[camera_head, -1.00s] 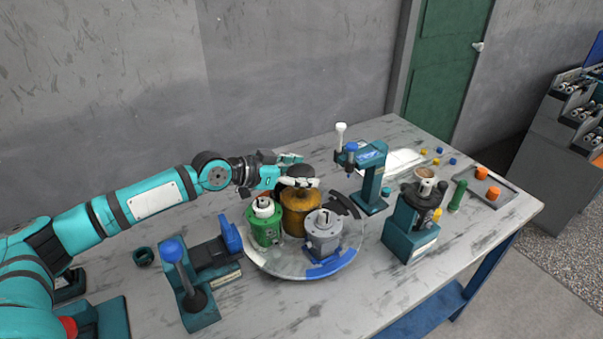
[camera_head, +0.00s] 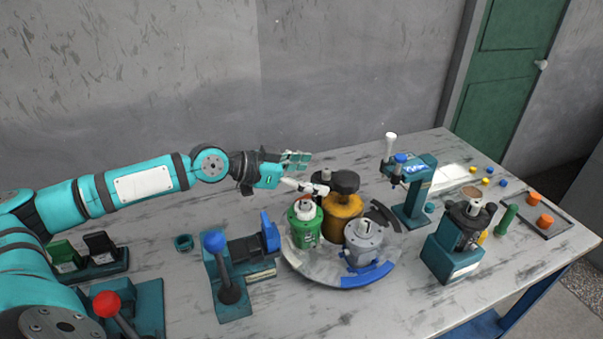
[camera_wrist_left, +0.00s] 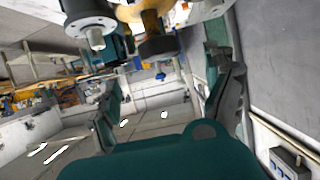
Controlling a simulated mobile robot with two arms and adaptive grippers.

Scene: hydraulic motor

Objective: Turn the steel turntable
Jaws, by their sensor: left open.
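The steel turntable (camera_head: 306,268) is a round grey plate on the table, with a blue segment at its front right rim and a dark one at its back right. It carries a green motor (camera_head: 305,228), a grey motor (camera_head: 364,242) and a gold cylinder with a black knob (camera_head: 345,182). My left gripper (camera_head: 310,173) is open and empty, just left of the knob and above the green motor. In the left wrist view its open fingers (camera_wrist_left: 170,105) show. The knob (camera_wrist_left: 158,46) and grey motor (camera_wrist_left: 91,25) are at that view's top. My right gripper is not in view.
A vise-like fixture with a blue-ball lever (camera_head: 228,270) stands left of the turntable. A teal press (camera_head: 412,192) and another teal fixture (camera_head: 455,245) stand to its right. A red-knob lever (camera_head: 107,305) is at lower left. The wall is behind the table.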

